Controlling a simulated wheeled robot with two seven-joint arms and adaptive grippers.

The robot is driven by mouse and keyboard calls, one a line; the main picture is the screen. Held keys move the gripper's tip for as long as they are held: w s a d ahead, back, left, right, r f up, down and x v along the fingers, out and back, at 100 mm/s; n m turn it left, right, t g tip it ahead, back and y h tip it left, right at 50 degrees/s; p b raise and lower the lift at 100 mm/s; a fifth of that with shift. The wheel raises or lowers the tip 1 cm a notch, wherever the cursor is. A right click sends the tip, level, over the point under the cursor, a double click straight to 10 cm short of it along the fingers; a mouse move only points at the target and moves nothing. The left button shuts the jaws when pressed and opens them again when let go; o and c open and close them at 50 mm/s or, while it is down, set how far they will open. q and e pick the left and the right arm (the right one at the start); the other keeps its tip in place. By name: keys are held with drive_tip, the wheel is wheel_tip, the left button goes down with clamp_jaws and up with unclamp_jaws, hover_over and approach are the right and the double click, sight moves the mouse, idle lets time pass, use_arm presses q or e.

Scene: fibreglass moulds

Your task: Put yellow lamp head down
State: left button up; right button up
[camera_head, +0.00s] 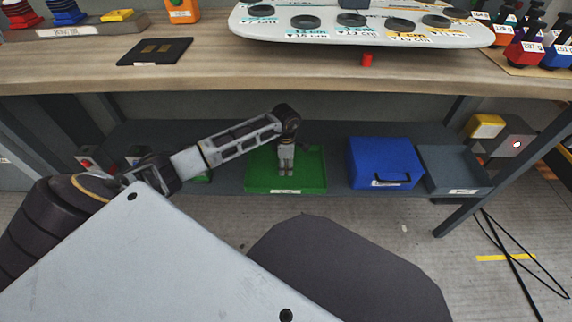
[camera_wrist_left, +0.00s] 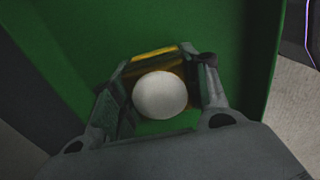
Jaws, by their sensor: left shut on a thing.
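My left gripper (camera_head: 286,162) reaches down over the green tray (camera_head: 312,184) on the lower shelf. In the left wrist view the gripper (camera_wrist_left: 162,78) is shut on the yellow lamp head, which shows a white dome (camera_wrist_left: 160,96) and a yellow edge (camera_wrist_left: 155,53). The green tray (camera_wrist_left: 222,30) fills the background around it. I cannot tell whether the lamp head touches the tray floor. The head view hides the lamp head behind the gripper. My right gripper is not in view.
A blue case (camera_head: 384,160) stands right of the tray, and a grey bin (camera_head: 456,172) is beyond it. A yellow and white box (camera_head: 484,126) sits farther right. The workbench edge (camera_head: 300,92) overhangs the shelf. Black cables (camera_head: 515,265) lie on the floor at the right.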

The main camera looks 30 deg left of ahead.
use_arm(q)
drive_tip(key=shift+f, duration=0.1)
drive_tip(key=o, duration=1.3)
wheel_tip(320, 180, up, 11)
drive_tip(key=p, duration=0.4)
drive_tip(key=shift+r, duration=0.95)
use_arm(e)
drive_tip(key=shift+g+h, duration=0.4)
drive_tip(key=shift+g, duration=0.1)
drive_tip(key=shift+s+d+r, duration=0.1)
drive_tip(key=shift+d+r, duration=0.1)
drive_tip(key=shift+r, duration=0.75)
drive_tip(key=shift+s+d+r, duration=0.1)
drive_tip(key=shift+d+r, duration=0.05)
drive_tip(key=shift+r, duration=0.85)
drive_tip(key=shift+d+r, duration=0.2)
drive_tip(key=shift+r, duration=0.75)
